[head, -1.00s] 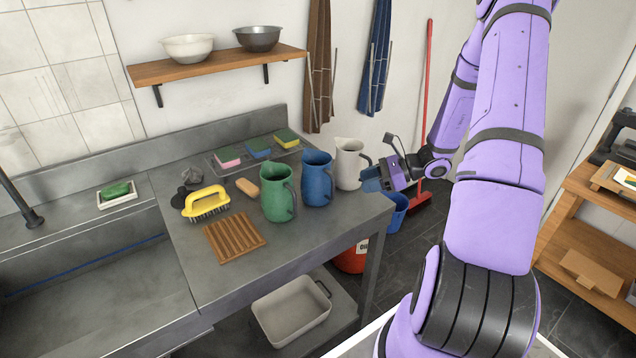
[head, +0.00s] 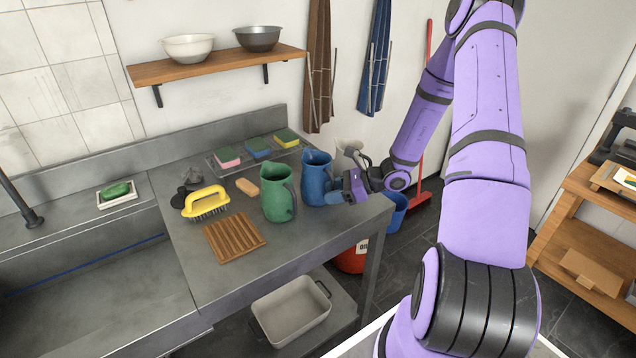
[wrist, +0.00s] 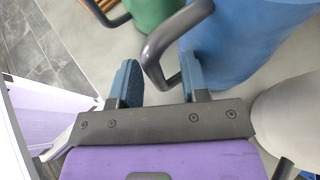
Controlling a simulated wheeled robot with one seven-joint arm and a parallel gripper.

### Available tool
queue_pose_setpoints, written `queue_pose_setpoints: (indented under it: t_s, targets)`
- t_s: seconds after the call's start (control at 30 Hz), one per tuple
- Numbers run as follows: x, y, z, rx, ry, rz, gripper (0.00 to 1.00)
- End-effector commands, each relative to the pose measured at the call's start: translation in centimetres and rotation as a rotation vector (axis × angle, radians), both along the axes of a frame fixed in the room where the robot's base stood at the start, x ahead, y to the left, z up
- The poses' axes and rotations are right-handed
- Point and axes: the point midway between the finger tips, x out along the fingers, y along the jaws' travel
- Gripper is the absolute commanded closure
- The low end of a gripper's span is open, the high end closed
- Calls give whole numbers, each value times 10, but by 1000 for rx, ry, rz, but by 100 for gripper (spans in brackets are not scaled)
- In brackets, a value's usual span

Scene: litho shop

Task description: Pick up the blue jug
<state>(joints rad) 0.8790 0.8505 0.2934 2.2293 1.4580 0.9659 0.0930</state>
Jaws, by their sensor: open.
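The blue jug (head: 316,178) stands upright on the metal counter between the green jug (head: 277,192) and the white jug (head: 348,154). My gripper (head: 335,197) is at the jug's right side, in front of the white jug and partly hiding it. In the wrist view the gripper (wrist: 162,85) is open. The blue jug's dark handle (wrist: 160,50) reaches into the space between the two blue finger pads. The right finger lies close to the jug's body (wrist: 240,40); I cannot tell if they touch. The green jug (wrist: 152,12) shows beyond.
A slatted wooden rack (head: 234,238), a yellow brush (head: 206,202) and a tan sponge (head: 247,187) lie left of the jugs. Coloured sponges sit on a tray (head: 215,166) behind. The counter's right edge is close to my gripper. A blue bucket (head: 396,214) stands on the floor.

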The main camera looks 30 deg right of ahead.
Motion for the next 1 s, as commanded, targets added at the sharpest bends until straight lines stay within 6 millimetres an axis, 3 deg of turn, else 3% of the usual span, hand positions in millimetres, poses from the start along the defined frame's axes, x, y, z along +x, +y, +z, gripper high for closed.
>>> queue_pose_setpoints:
  t_s: [0.23,0.4,0.43,0.77,1.0]
  targets:
    - [1,1,0,-1,-1,0,58]
    - [1,1,0,-1,-1,0,97]
    - [1,1,0,-1,-1,0,100]
    - [1,1,1,0,-2,1,100]
    - [1,1,24,-2,-5,2,100]
